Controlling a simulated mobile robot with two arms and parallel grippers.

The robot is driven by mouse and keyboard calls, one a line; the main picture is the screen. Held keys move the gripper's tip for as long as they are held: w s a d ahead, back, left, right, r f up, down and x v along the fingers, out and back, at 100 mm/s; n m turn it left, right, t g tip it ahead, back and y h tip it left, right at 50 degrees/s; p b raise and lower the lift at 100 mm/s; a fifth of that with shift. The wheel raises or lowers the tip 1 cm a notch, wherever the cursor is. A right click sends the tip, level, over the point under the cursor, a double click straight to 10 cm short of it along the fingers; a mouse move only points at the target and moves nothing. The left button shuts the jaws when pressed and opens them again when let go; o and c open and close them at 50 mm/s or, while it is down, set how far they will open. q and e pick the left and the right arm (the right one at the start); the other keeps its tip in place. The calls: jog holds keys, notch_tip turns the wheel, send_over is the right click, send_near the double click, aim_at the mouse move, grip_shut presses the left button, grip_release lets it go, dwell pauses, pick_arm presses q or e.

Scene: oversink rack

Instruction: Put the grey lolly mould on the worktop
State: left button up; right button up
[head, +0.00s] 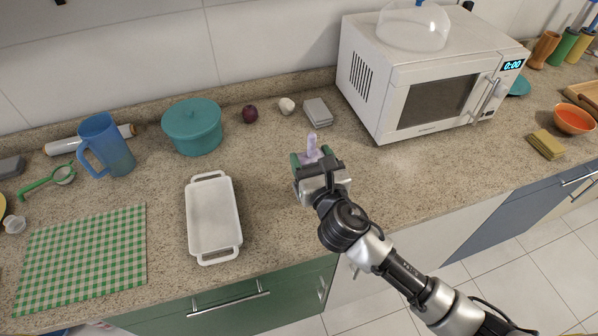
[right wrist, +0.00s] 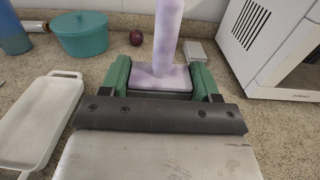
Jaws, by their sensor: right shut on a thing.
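My right gripper (head: 309,157) is shut on a pale lilac-grey piece (head: 311,146) with a flat base and an upright round post. In the right wrist view the green fingers close on both sides of the base of this piece (right wrist: 166,76), and the post rises out of the top of the picture. It is over the worktop (head: 400,181); I cannot tell whether it touches. A small grey block (head: 318,112) lies on the worktop behind it, left of the microwave; I cannot tell whether this block or the held piece is the lolly mould. My left gripper is out of view.
A white baking dish (head: 213,214) lies left of the gripper. A teal pot (head: 192,127), a dark red onion (head: 250,114) and a garlic bulb (head: 286,106) stand behind. The microwave (head: 430,85) is at the back right. The worktop's front right is clear.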

jog(key=shift+w+a+f, duration=0.45)
jog(key=shift+a, duration=0.2)
jog(key=shift+w+a+f, duration=0.4)
jog(key=shift+a+f, duration=0.05)
jog(key=shift+a, duration=0.15)
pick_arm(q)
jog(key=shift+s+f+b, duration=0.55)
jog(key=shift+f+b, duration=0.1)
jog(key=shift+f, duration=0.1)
pick_arm(e)
jog(key=shift+f, duration=2)
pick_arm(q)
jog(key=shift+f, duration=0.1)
pick_arm(e)
jog(key=shift+f, duration=0.1)
jog(key=o, duration=1.2)
jog(key=shift+s, duration=0.2)
pick_arm(q)
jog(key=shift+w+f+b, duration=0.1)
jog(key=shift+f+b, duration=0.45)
jog(key=shift+b, duration=0.1)
pick_arm(e)
jog(key=v, duration=1.1)
jog(key=shift+s+d, duration=0.15)
jog(key=shift+s, duration=0.2)
